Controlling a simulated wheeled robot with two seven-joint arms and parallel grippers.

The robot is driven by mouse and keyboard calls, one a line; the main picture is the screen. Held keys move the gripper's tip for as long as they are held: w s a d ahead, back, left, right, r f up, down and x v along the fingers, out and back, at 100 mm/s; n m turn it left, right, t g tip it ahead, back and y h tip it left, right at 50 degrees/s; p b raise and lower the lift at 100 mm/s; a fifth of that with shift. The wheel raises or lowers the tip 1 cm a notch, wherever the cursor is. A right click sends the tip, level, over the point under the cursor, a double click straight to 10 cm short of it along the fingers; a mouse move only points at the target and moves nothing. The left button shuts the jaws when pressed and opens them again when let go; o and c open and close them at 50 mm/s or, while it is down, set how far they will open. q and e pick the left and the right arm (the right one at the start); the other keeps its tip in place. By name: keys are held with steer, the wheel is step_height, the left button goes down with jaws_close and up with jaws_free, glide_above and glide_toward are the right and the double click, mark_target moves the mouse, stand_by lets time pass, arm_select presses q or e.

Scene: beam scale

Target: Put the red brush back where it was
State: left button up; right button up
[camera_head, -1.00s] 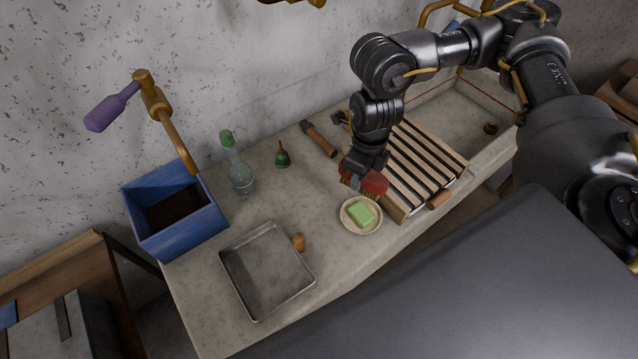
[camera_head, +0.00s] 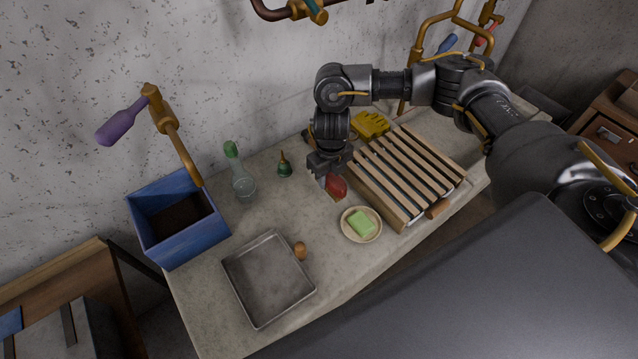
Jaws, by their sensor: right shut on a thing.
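The red brush (camera_head: 337,187) is in the head view, just left of the slatted wooden rack (camera_head: 405,176). My right gripper (camera_head: 327,174) is shut on it from above, and the fingers hide part of the brush. I cannot tell whether its bristles touch the counter. My left gripper is not in view.
A dish with green soap (camera_head: 362,224) is in front of the brush. A green-capped bottle (camera_head: 240,172), small dark green bottle (camera_head: 284,165), grey tray (camera_head: 268,279) and blue box (camera_head: 177,219) stand to the left. A yellow object (camera_head: 371,125) lies behind the rack. Bare counter lies left of the brush.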

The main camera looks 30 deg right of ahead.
steer(key=w+f, duration=0.1)
steer(key=w+a+f, duration=0.1)
steer(key=f, duration=0.1)
steer(key=shift+w+f, duration=0.2)
steer(key=shift+w, duration=0.2)
steer(key=shift+w+f, duration=0.15)
steer(key=shift+f, duration=1.65)
steer(key=shift+f, duration=0.15)
steer(key=o, duration=0.9)
steer(key=shift+o, duration=0.2)
